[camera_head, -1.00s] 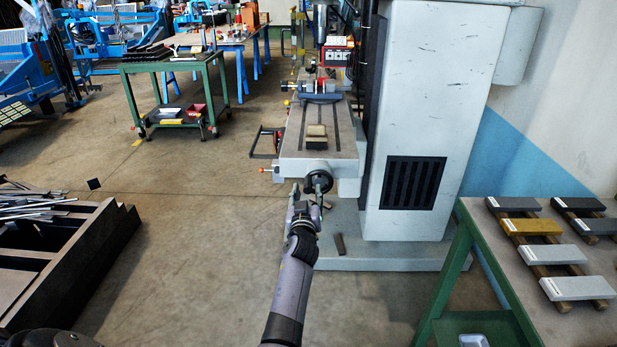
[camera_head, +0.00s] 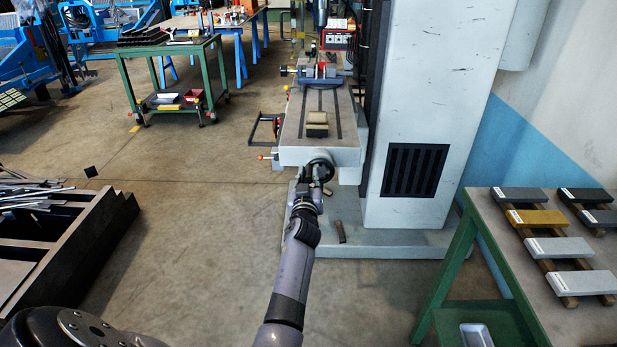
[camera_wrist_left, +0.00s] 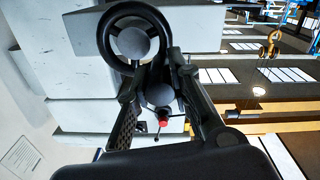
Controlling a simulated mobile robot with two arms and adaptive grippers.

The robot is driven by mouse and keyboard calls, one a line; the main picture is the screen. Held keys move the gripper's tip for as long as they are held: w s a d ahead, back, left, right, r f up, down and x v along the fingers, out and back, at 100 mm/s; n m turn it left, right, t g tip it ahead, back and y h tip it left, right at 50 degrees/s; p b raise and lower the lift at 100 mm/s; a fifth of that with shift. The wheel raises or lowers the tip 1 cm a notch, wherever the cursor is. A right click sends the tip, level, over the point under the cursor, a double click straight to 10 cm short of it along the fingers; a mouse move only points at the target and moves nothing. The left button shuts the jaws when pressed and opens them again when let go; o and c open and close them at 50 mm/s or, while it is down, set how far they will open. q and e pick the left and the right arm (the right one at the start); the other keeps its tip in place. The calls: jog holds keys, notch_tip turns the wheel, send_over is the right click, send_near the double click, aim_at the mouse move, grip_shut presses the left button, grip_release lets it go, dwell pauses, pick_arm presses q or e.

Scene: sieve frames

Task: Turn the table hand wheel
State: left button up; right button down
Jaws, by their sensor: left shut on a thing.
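The table hand wheel (camera_head: 321,169) is a dark round wheel on the front end of the grey machine table (camera_head: 310,157). My left gripper (camera_head: 314,181) reaches up to it from below, over its lower part. In the left wrist view, the wheel's dark rim (camera_wrist_left: 104,36) stands just beyond the fingertips. A grey rounded knob (camera_wrist_left: 160,95) shows between the two fingers of my left gripper (camera_wrist_left: 155,75). The gripper is shut on part of the wheel, apparently its handle; the fingers partly hide the contact. My right gripper is not in view.
The machine's pale column (camera_head: 430,90) rises right of the table, above a wide base (camera_head: 385,255). A green bench (camera_head: 490,240) with several bars stands at right. A dark rack (camera_head: 75,235) is at left. Open floor lies between the rack and the machine.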

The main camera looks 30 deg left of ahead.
pick_arm(q)
grip_shut()
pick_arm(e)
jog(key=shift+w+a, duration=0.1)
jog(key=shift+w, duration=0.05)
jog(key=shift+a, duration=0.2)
pick_arm(q)
jog(key=shift+d+r+m, duration=0.1)
jog(key=shift+m, duration=0.2)
